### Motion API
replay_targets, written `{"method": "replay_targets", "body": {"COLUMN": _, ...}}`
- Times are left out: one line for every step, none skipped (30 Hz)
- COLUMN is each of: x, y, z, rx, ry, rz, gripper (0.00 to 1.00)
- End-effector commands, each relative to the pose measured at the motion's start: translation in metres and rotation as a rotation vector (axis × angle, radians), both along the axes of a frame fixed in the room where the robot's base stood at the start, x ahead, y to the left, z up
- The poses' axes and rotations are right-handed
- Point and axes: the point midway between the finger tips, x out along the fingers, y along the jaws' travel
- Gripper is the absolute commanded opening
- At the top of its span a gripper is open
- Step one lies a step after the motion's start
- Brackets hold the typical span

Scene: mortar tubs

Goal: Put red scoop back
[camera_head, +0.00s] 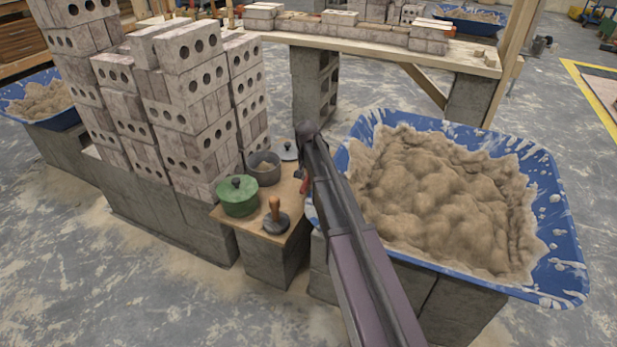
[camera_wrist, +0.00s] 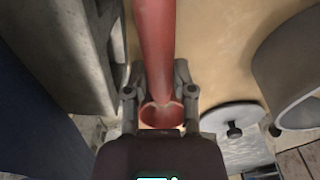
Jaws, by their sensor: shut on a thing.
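The red scoop (camera_wrist: 155,45) shows in the wrist view as a red handle running from the top edge down between the fingers. My gripper (camera_wrist: 160,100) is shut on it, one finger on each side. In the camera_head view my gripper (camera_head: 300,174) is over the right edge of a small wooden board, largely hidden by my arm. Only a small red bit of the scoop (camera_head: 305,186) shows there. The far end of the scoop is out of the wrist view, so I cannot tell whether it touches the board.
The board (camera_head: 258,241) holds a green lidded pot (camera_head: 238,197), a grey pot (camera_head: 263,168), a grey lid (camera_head: 288,151) and a wooden-handled tool (camera_head: 276,219). A blue mortar tub (camera_head: 560,240) stands close on the right. Stacked bricks (camera_head: 190,100) rise on the left.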

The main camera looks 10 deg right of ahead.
Motion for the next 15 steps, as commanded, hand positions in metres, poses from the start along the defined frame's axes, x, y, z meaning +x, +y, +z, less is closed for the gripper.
{"method": "replay_targets", "body": {"x": 0.0000, "y": 0.0001, "z": -0.0014, "rx": 0.000, "ry": 0.000, "rz": 0.000, "gripper": 0.00}}
{"method": "replay_targets", "body": {"x": 0.0000, "y": 0.0001, "z": -0.0019, "rx": 0.000, "ry": 0.000, "rz": 0.000, "gripper": 0.00}}
{"method": "replay_targets", "body": {"x": 0.0000, "y": 0.0001, "z": -0.0025, "rx": 0.000, "ry": 0.000, "rz": 0.000, "gripper": 0.00}}
{"method": "replay_targets", "body": {"x": 0.0000, "y": 0.0002, "z": -0.0029, "rx": 0.000, "ry": 0.000, "rz": 0.000, "gripper": 0.00}}
{"method": "replay_targets", "body": {"x": 0.0001, "y": 0.0002, "z": -0.0033, "rx": 0.000, "ry": 0.000, "rz": 0.000, "gripper": 0.00}}
{"method": "replay_targets", "body": {"x": 0.0001, "y": 0.0002, "z": -0.0039, "rx": 0.000, "ry": 0.000, "rz": 0.000, "gripper": 0.00}}
{"method": "replay_targets", "body": {"x": 0.0001, "y": 0.0002, "z": -0.0043, "rx": 0.000, "ry": 0.000, "rz": 0.000, "gripper": 0.00}}
{"method": "replay_targets", "body": {"x": 0.0001, "y": 0.0003, "z": -0.0047, "rx": 0.000, "ry": 0.000, "rz": 0.000, "gripper": 0.00}}
{"method": "replay_targets", "body": {"x": 0.0000, "y": 0.0002, "z": -0.0053, "rx": 0.000, "ry": 0.000, "rz": 0.000, "gripper": 0.00}}
{"method": "replay_targets", "body": {"x": 0.0000, "y": 0.0002, "z": -0.0057, "rx": 0.000, "ry": 0.000, "rz": 0.000, "gripper": 0.00}}
{"method": "replay_targets", "body": {"x": 0.0000, "y": 0.0002, "z": -0.0061, "rx": 0.000, "ry": 0.000, "rz": 0.000, "gripper": 0.00}}
{"method": "replay_targets", "body": {"x": 0.0000, "y": 0.0003, "z": -0.0067, "rx": 0.000, "ry": 0.000, "rz": 0.000, "gripper": 0.00}}
{"method": "replay_targets", "body": {"x": 0.0000, "y": 0.0003, "z": -0.0058, "rx": 0.000, "ry": 0.000, "rz": 0.000, "gripper": 0.42}}
{"method": "replay_targets", "body": {"x": 0.0000, "y": 0.0003, "z": -0.0056, "rx": 0.000, "ry": 0.000, "rz": 0.000, "gripper": 0.51}}
{"method": "replay_targets", "body": {"x": 0.0000, "y": 0.0003, "z": -0.0056, "rx": 0.000, "ry": 0.000, "rz": 0.000, "gripper": 0.63}}
